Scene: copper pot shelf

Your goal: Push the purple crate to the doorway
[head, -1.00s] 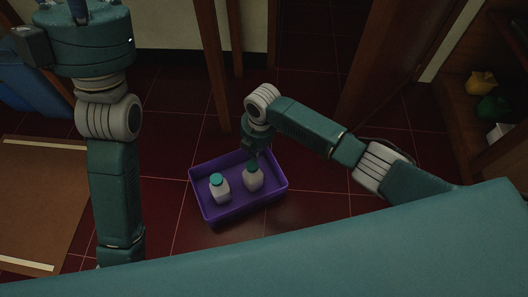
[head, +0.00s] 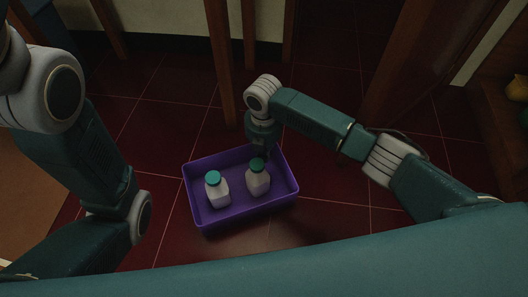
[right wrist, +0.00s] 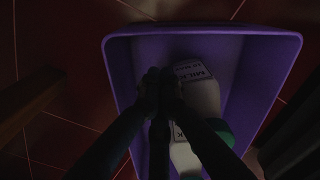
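The purple crate (head: 205,222) sits on the dark red tiled floor in the middle of the head view. It holds two white bottles with green caps, a left one (head: 217,195) and a right one (head: 258,183). My right gripper (head: 263,150) points down at the crate's far side, behind the right bottle. In the right wrist view its dark fingers (right wrist: 160,85) come together over the crate (right wrist: 122,70), beside a bottle labelled MILK (right wrist: 200,90). Contact with the crate wall is unclear. The doorway (head: 335,70) appears beyond, between wooden uprights. My left gripper is out of view.
Wooden posts (head: 220,65) stand beyond the crate, left of the opening. A brown wooden panel (head: 425,60) stands at the right. A shelf with a yellow object (head: 517,88) is at the far right. A brown mat (head: 25,205) lies at the left.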

